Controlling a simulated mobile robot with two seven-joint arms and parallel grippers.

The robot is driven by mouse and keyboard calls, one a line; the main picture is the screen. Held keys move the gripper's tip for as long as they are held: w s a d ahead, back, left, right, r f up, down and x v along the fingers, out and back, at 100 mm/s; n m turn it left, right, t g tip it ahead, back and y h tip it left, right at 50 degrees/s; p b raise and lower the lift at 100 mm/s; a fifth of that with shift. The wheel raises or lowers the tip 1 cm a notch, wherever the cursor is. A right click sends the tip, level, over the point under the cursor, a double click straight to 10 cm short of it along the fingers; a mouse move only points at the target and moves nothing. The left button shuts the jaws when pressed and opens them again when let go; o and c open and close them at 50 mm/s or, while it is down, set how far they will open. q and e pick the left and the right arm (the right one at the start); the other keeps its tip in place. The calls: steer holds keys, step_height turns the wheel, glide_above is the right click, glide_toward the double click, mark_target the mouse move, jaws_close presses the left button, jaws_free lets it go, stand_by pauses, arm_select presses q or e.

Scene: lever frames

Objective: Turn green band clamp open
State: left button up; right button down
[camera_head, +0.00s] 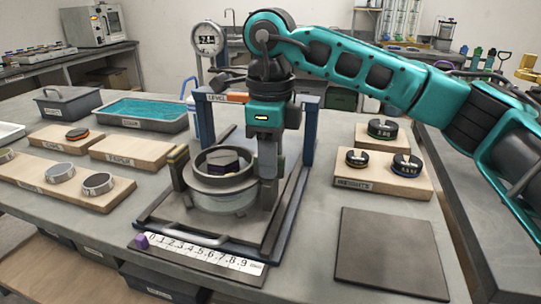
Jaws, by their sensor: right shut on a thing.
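My right gripper (268,172) reaches down at the right side of a dark round ring (195,183) in the lever frame (311,140). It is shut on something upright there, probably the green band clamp. Its fingers hide most of that part, so I cannot make out a green band or how far it is turned. A dark post with a yellowish band (178,156) stands at the ring's left side. A dark block with a purple side (223,161) sits within the ring, above a glass dish (225,204). My left gripper is not in view.
A numbered scale (200,255) with a purple pointer (141,241) runs along the frame's front. Wooden weight blocks (383,182) and a dark mat (391,252) lie to the right.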

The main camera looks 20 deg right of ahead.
steer(key=n+p, duration=0.1)
steer(key=n, duration=0.2)
steer(key=shift+r+n, duration=0.1)
steer(key=shift+n, duration=0.2)
steer(key=n, duration=0.4)
steer(key=shift+n+p, duration=0.3)
steer(key=n, duration=0.4)
steer(key=shift+s+n, duration=0.1)
steer(key=shift+n, duration=0.2)
steer(key=n, duration=0.4)
steer(key=shift+n, duration=0.3)
steer(key=c, duration=1.1)
jaws_free()
